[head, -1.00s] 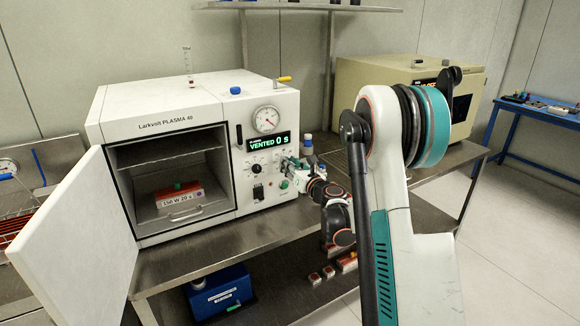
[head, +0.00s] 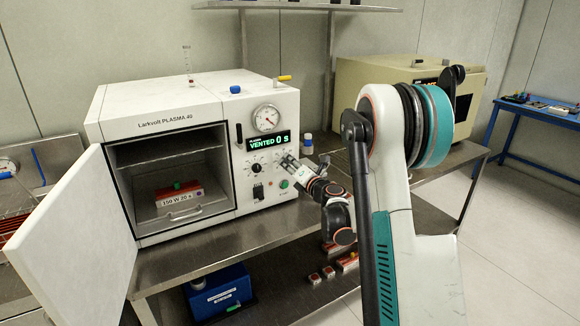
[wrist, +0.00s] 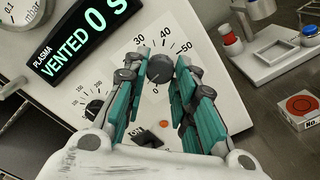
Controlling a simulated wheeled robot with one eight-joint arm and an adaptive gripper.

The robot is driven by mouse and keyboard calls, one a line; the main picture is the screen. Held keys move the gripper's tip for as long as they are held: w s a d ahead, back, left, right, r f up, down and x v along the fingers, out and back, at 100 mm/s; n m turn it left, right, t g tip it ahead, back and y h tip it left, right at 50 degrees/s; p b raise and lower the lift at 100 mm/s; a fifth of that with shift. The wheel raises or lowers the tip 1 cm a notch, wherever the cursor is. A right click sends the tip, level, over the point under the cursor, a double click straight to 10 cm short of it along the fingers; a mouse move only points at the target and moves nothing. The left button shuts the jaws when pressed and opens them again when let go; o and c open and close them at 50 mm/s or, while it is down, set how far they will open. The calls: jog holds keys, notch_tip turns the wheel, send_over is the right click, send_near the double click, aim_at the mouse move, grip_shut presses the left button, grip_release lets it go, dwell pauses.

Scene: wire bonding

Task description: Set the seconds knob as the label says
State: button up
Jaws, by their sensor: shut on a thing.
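The seconds knob (wrist: 160,68) is a dark round knob on the white front of the plasma unit, with 0, 30, 40 and 50 readable on the scale around it. My gripper (wrist: 161,62) is shut on it, one finger on each side. In the head view my gripper (head: 288,162) is at the panel below the display and hides the knob. The label (head: 180,199) inside the open chamber reads "150 W 20 s". The green display (head: 268,142) reads "VENTED 0 s", and it also shows in the wrist view (wrist: 80,45).
The power knob (wrist: 94,107) is left of my gripper in the wrist view. A green button (head: 284,184) sits just below my gripper. The chamber door (head: 75,240) stands open at left. A gauge (head: 266,118) is above the display.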

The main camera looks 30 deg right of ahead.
jog(key=m, duration=0.5)
jog(key=shift+m, duration=0.3)
jog(key=shift+m+b, duration=0.3)
jog(key=shift+m, duration=2)
jog(key=o, duration=1.1)
jog(key=s, duration=1.2)
jog(key=shift+d, duration=0.2)
